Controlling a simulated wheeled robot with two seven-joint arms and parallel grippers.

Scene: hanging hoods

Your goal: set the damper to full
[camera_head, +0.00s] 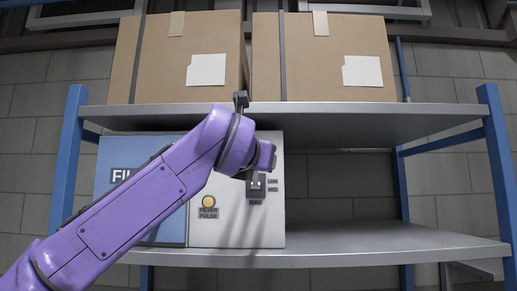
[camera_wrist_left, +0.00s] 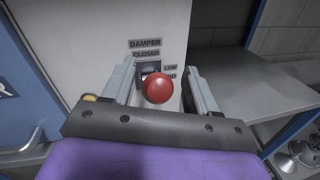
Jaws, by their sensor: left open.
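The damper control is on the light grey panel face (camera_wrist_left: 90,30), with a red ball knob (camera_wrist_left: 157,88) on it. The labels DAMPER (camera_wrist_left: 145,43) and CLOSED (camera_wrist_left: 146,53) are above the knob, with LOW and a partly hidden label to its right. My left gripper (camera_head: 256,188) is at the panel in the head view. In the left wrist view its open fingers (camera_wrist_left: 161,68) stand on either side of the knob, with gaps showing. The knob hides the lower part of the control, so its exact setting is unclear. My right gripper is not in view.
The grey unit stands on a metal shelf (camera_head: 330,252) beside a blue panel (camera_head: 115,205). A yellow FILTER PULSE button (camera_head: 208,202) is left of the gripper. Cardboard boxes (camera_head: 335,65) sit on the upper shelf (camera_head: 400,118). The lower shelf right of the unit is empty.

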